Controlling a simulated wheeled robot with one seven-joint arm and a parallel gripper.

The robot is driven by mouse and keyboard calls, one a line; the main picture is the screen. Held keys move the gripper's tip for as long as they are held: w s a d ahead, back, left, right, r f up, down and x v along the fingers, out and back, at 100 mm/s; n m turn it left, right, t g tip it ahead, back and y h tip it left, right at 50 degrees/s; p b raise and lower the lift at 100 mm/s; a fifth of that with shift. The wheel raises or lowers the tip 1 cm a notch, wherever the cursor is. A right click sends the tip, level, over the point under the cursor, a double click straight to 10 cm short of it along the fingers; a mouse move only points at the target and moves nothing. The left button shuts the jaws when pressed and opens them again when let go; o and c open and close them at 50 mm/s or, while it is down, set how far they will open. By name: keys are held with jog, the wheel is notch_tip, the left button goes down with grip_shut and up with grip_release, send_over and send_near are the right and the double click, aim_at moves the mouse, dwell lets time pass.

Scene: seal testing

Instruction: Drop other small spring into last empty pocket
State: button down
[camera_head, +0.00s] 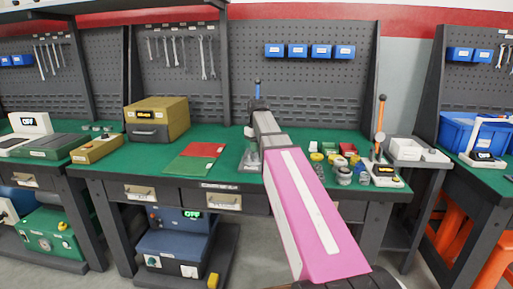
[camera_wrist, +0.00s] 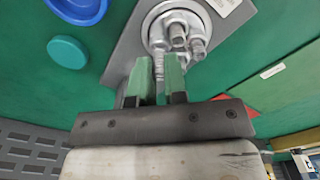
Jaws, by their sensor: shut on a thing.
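My gripper (camera_wrist: 160,72) has green fingertips, shut on a small spring (camera_wrist: 159,66), a thin grey piece showing between them in the wrist view. Its tip is at the near edge of a round metal holder (camera_wrist: 156,25); whether it is inside a pocket I cannot tell. Several grey cylindrical pieces (camera_wrist: 179,36) stand in the holder, just right of the held spring. The empty pocket cannot be made out. The holder is on a grey metal plate (camera_wrist: 128,42). In the head view, my arm hides most of this area.
In the head view, a red and green mat (camera_head: 190,163) is left of my arm. Several small jars and parts (camera_head: 343,174) and an orange-handled lever (camera_head: 380,125) stand right.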

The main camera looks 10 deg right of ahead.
jog(key=shift+f, duration=0.3)
jog(key=c, duration=1.4)
grip_release()
jog(key=shift+s+f, duration=0.1)
jog(key=shift+r, duration=1.85)
jog(key=o, duration=0.5)
jog(key=shift+r, duration=0.1)
jog(key=shift+r, duration=1.4)
